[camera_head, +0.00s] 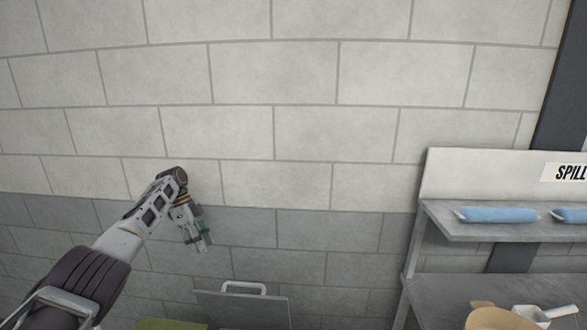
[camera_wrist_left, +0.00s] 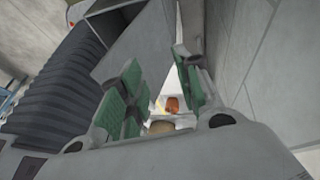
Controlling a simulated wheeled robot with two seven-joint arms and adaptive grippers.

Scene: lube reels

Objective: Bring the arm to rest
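My left arm reaches in from the left in the head view. Its left gripper (camera_head: 200,243) hangs fingers-down in front of the block wall, above and left of a grey panel. In the left wrist view the left gripper (camera_wrist_left: 160,78) has its green-padded fingers apart, with nothing seen between them. Through the gap, farther off, show a small orange thing (camera_wrist_left: 172,104) and a tan round thing (camera_wrist_left: 160,127) on a pale surface. My right gripper is in neither view.
The grey panel with a handle (camera_head: 243,305) stands up below the gripper. At right, a metal shelf (camera_head: 490,233) holds blue rolls (camera_head: 497,214); a white scoop (camera_head: 535,317) lies on the lower level. The wall (camera_head: 300,130) is bare.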

